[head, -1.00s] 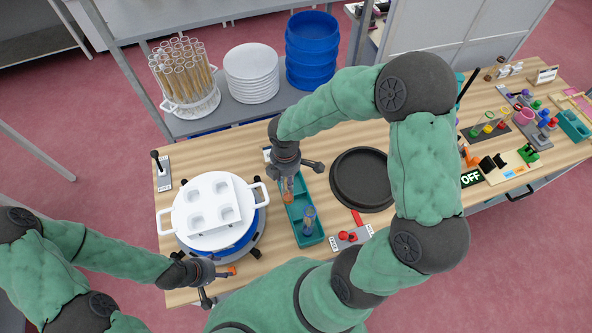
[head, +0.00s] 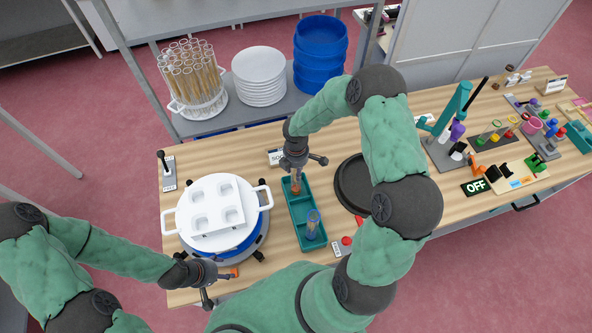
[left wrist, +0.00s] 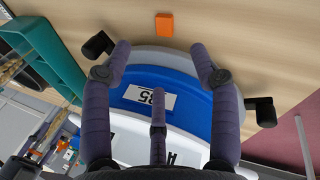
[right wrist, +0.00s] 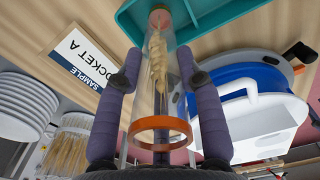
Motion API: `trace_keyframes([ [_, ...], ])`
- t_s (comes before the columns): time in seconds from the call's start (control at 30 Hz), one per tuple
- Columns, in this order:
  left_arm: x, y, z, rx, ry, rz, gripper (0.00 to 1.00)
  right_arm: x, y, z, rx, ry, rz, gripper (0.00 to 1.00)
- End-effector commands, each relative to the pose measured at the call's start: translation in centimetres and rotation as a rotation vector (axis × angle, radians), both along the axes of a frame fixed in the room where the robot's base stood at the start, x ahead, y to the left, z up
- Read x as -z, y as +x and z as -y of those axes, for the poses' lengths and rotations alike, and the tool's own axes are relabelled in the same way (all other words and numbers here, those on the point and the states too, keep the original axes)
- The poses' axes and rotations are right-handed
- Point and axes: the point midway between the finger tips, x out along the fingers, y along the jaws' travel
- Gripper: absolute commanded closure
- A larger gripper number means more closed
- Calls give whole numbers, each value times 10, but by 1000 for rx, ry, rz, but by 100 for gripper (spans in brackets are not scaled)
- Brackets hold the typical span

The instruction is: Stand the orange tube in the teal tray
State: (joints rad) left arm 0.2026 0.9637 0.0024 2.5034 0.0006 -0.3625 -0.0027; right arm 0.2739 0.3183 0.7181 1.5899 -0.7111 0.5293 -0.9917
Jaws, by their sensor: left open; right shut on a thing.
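The orange tube (head: 296,186) is clear, with an orange rim (right wrist: 160,128) and a wheat ear inside. My right gripper (head: 300,172) is shut on it, holding it about upright over the far compartment of the teal tray (head: 299,211). In the right wrist view my right gripper's fingers (right wrist: 158,62) flank the tube, and its lower end is inside the tray's outline (right wrist: 205,25). I cannot tell whether it touches the floor. A blue tube (head: 312,224) stands in the tray's near compartment. My left gripper (head: 220,285) is open and empty, low beside the white-lidded pot.
The white-lidded blue pot (head: 240,235) stands left of the tray, a dark round pan (head: 349,190) right of it. An orange block (left wrist: 164,25) lies near my left gripper. A sample card (right wrist: 82,60) stands behind the tray. Plates (head: 259,77) and a tube basket (head: 192,82) are on the shelf.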

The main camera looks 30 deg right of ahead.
Motion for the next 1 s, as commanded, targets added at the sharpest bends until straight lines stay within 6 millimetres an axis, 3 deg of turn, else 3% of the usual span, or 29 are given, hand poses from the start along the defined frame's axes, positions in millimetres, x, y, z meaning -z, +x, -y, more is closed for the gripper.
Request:
trace_keyframes([
  [0.47, 4, 0, 0, 0, 0, 0, 39, 12, 0, 0, 0, 0, 2, 100],
  [0.5, 3, 0, 0, 0, 0, 0, 39, 11, 0, 0, 0, 0, 1, 52],
  [0.57, 3, 0, 0, 0, 0, 0, 39, 11, 0, 0, 0, 0, 1, 39],
  [1.0, -2, 0, 0, 0, 0, 0, 39, 5, 0, 0, 0, 0, 2, 39],
])
